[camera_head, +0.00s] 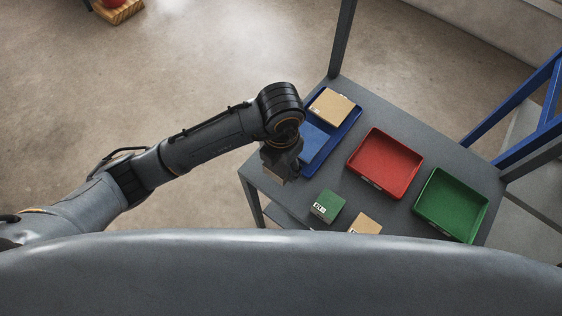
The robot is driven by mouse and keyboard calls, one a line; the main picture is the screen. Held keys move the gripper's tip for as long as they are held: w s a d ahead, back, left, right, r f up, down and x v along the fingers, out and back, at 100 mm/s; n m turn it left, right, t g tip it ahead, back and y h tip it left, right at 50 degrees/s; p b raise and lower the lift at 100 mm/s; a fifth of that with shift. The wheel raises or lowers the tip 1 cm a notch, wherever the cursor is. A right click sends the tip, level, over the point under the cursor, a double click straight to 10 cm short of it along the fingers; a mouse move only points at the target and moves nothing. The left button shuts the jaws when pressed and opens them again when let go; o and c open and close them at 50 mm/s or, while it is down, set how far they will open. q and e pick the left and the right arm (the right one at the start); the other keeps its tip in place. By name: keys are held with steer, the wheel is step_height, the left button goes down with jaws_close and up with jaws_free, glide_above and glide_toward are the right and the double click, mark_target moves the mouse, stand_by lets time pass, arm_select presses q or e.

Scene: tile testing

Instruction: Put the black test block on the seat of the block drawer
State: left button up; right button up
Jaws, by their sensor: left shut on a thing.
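My left gripper (280,168) hangs from the dark wrist over the left edge of the grey table, beside the blue tray. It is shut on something. The thing in it is mostly hidden by the dark fingers; a small brownish patch shows at the tip, and I cannot tell whether it is the black test block. No separate black block shows on the table. I cannot make out the block drawer or its seat. My right gripper is out of view.
The grey table (343,182) bears a blue tray (349,123) with a tan tile (331,106) and a blue tile (314,138). A red tray (385,163), a green tray (451,205), a labelled green block (327,205) and a tan block (364,224) stand nearby. A blue frame (510,98) is at right.

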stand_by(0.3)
arm_select(q)
steer(key=shift+w+a+r+m, duration=0.25)
steer(key=shift+a+m, duration=0.2)
steer(key=shift+m, duration=0.15)
steer(key=a+r+m, duration=0.6)
steer(key=a+m, duration=0.2)
steer(key=m, duration=0.5)
steer(key=a+r+m, duration=0.7)
steer(key=a+m, duration=0.1)
steer(key=m, duration=0.6)
steer(key=shift+s+a+m, duration=0.15)
steer(key=shift+a+m, duration=0.15)
steer(key=shift+a, duration=0.1)
steer(key=shift+r, duration=0.1)
